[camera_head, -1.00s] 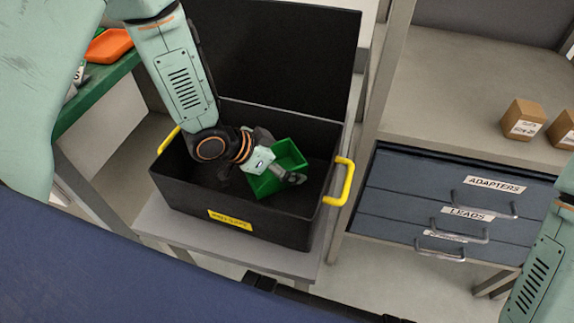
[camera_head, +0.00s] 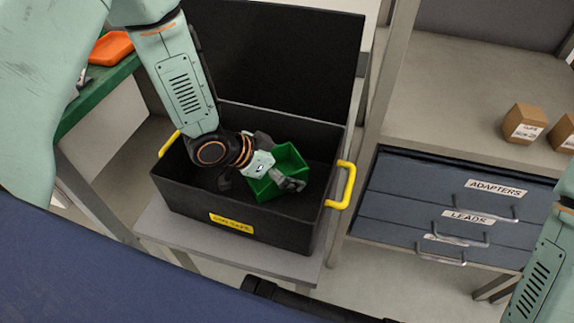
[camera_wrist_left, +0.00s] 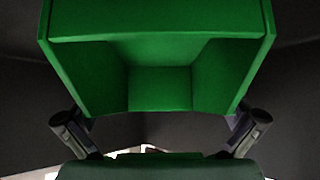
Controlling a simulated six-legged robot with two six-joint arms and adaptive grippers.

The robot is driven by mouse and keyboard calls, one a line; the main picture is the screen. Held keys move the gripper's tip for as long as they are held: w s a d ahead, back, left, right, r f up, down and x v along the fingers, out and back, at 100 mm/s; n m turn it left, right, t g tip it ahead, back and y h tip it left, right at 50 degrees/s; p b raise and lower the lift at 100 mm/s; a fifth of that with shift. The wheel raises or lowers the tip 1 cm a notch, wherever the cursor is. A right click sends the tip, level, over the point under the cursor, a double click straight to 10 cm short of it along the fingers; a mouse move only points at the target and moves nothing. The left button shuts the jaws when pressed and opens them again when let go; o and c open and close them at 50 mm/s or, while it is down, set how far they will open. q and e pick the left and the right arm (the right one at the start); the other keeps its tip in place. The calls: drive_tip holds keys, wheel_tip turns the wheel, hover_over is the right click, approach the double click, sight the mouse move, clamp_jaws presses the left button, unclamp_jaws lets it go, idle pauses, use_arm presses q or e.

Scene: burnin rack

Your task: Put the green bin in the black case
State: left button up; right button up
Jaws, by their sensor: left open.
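The green bin (camera_head: 287,160) is inside the open black case (camera_head: 285,232), toward its right half, and looks tilted. My left gripper (camera_head: 277,165) reaches down into the case at the bin's near left side. In the left wrist view the bin (camera_wrist_left: 160,88) fills the upper middle, its hollow facing the camera. The open fingers of my left gripper (camera_wrist_left: 160,132) stand at its two lower corners. I cannot tell whether they touch it. The bin's underside is hidden. My right gripper is out of view; only part of that arm shows at the right edge.
The case's lid (camera_head: 285,55) stands open behind it, and yellow handles (camera_head: 345,186) stick out at its ends. The case sits on a grey shelf (camera_head: 165,226). To the right are blue drawers (camera_head: 400,200) and small cardboard boxes (camera_head: 524,123). An orange tray (camera_head: 112,46) lies at upper left.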

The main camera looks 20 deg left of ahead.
sight(266, 182)
use_arm(q)
drive_tip(key=shift+r, duration=0.2)
drive_tip(key=p+v, duration=0.3)
drive_tip(key=v, duration=0.3)
drive_tip(key=shift+p+v, duration=0.3)
drive_tip(key=shift+v, duration=0.45)
drive_tip(key=shift+c, duration=0.3)
